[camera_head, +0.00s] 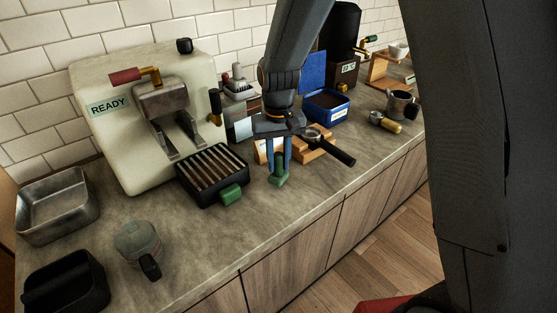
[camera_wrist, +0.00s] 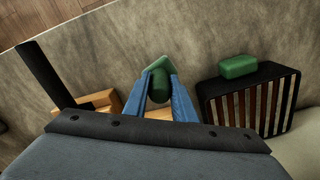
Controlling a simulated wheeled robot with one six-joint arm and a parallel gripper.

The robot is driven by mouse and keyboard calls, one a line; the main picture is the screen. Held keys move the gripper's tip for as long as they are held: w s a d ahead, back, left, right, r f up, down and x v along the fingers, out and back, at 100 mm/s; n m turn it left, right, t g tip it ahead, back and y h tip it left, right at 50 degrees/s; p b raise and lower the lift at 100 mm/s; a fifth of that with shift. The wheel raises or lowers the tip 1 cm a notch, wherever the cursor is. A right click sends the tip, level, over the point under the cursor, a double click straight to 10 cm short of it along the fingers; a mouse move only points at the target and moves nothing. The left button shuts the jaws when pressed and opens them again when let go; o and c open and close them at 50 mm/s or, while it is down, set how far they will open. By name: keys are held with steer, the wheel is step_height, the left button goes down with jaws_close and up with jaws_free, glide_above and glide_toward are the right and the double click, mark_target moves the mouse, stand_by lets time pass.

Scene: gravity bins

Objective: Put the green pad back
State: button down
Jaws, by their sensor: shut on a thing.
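The green pad (camera_head: 278,179) is a small flat green piece with an upright green grip. My gripper (camera_head: 279,160) points down over the counter with its blue fingers shut on that grip. In the wrist view the green pad (camera_wrist: 158,84) sits between the two blue fingertips (camera_wrist: 158,88), its flat base showing beyond them. In the head view its base is low, at or just above the counter; I cannot tell whether it touches.
Left of my gripper is the slatted black drip tray (camera_head: 184,178) with a green block (camera_head: 231,194) at its front. Right are a wooden stand (camera_head: 309,152) and a portafilter (camera_head: 335,152). Behind is a blue bin (camera_head: 334,115). The counter in front (camera_head: 250,235) is clear.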

steer(key=shift+f, duration=0.55)
stand_by(0.4)
steer(key=c, duration=1.4)
jaws_free()
steer(key=shift+r+b, duration=1.4)
steer(key=shift+r, duration=2.5)
